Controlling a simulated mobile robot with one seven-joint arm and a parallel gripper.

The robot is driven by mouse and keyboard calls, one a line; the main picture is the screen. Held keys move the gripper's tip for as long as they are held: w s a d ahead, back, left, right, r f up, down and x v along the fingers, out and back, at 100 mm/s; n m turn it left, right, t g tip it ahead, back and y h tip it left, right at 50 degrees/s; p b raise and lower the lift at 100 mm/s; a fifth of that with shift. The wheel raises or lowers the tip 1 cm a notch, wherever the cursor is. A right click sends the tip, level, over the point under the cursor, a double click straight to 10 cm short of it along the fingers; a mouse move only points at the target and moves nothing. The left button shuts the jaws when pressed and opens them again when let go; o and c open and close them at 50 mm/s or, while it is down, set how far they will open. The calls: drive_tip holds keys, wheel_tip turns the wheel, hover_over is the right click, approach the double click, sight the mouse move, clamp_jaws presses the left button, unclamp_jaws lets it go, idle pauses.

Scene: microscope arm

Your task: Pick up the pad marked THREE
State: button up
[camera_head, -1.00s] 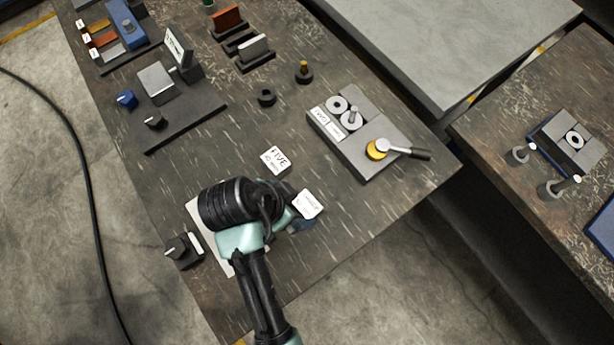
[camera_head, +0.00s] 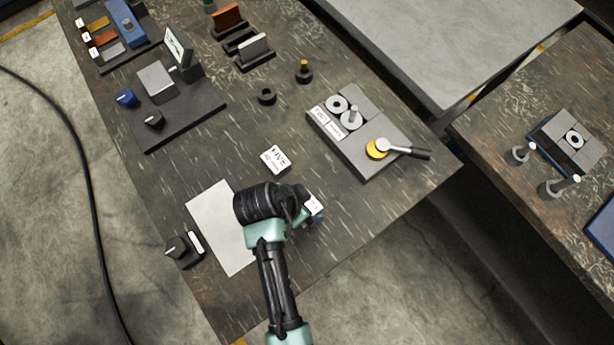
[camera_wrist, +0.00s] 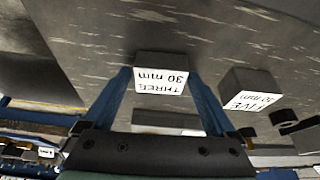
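The pad marked THREE is a small dark block with a white label reading "THREE 30 mm" (camera_wrist: 162,87). In the wrist view it lies between the tips of my gripper's (camera_wrist: 162,76) two blue fingers, one on each side. The fingers stand apart, close to its sides; whether they touch it is unclear. In the head view my wrist hides most of the pad, and only part of its white label (camera_head: 314,204) shows beside my gripper (camera_head: 315,219). The pad marked FIVE (camera_head: 275,159) stands apart on the table, and is right of my gripper in the wrist view (camera_wrist: 252,92).
A white sheet (camera_head: 216,222) lies left of my wrist, with a dark block with a knob (camera_head: 183,250) beside it. A grey fixture with a lever (camera_head: 358,140) stands to the right. A black ring (camera_head: 266,96) lies farther back. The table's front edge is close.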

clamp_jaws()
drive_tip(key=shift+r, duration=0.1)
idle(0.3)
